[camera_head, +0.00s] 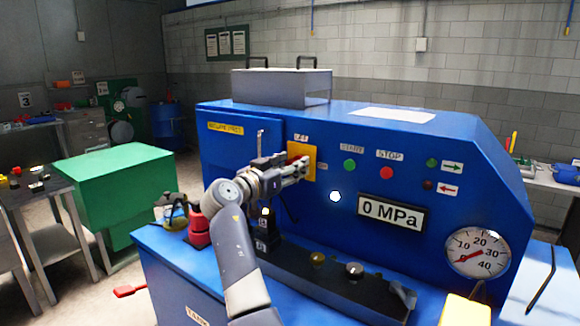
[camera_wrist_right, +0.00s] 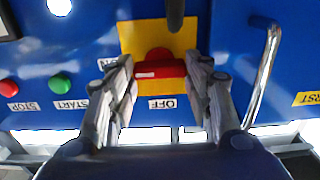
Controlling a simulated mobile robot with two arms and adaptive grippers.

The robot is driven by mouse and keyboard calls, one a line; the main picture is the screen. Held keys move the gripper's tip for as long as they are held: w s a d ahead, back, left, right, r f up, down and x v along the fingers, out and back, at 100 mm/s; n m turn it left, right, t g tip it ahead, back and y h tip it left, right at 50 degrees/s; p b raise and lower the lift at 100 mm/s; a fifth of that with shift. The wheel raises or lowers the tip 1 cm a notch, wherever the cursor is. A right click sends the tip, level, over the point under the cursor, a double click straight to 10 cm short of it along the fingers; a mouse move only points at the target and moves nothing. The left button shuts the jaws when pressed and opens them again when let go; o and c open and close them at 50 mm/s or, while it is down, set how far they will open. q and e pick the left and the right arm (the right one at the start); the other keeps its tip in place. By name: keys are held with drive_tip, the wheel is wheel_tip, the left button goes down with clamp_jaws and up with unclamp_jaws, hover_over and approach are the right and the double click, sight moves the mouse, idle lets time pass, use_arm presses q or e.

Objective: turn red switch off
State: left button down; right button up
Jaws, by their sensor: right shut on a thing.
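The red switch (camera_wrist_right: 160,69) sits on a yellow square plate (camera_wrist_right: 135,38) on the blue machine's front panel. In the wrist view its bar lies level across the plate. An OFF label (camera_wrist_right: 162,103) is at the plate's edge and an ON label (camera_wrist_right: 103,63) is at the side. My right gripper (camera_wrist_right: 163,70) is shut on the switch bar, one finger at each end. In the head view the right gripper (camera_head: 300,170) covers most of the switch; the yellow plate (camera_head: 308,172) shows around its fingers. My left gripper is not in view.
Green START (camera_head: 350,165) and red STOP (camera_head: 386,173) buttons are to the right of the plate. A display (camera_head: 393,213) reads 0 MPa, and a gauge (camera_head: 477,252) is farther right. A metal door handle (camera_wrist_right: 262,78) stands close beside the gripper. A black ledge (camera_head: 330,285) runs below.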

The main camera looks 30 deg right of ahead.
drive_tip(key=shift+r+n, duration=0.1)
drive_tip(key=shift+n, duration=0.6)
drive_tip(key=shift+o, duration=0.2)
drive_tip(key=n, duration=0.3)
drive_tip(key=n+p, duration=0.1)
drive_tip(key=n, duration=0.3)
drive_tip(key=shift+w+r+n, duration=0.1)
drive_tip(key=shift+n, duration=0.3)
drive_tip(key=n+p, duration=0.2)
drive_tip(key=n, duration=0.1)
drive_tip(key=shift+n, duration=0.3)
drive_tip(key=shift+n+p, duration=1.7)
drive_tip(key=shift+n, duration=0.8)
drive_tip(key=shift+c, duration=0.2)
drive_tip(key=shift+o, duration=0.2)
drive_tip(key=o, duration=0.9)
drive_tip(key=shift+w, duration=0.1)
drive_tip(key=shift+o, duration=0.7)
drive_tip(key=shift+d+f, duration=0.15)
drive_tip(key=shift+f, duration=0.15)
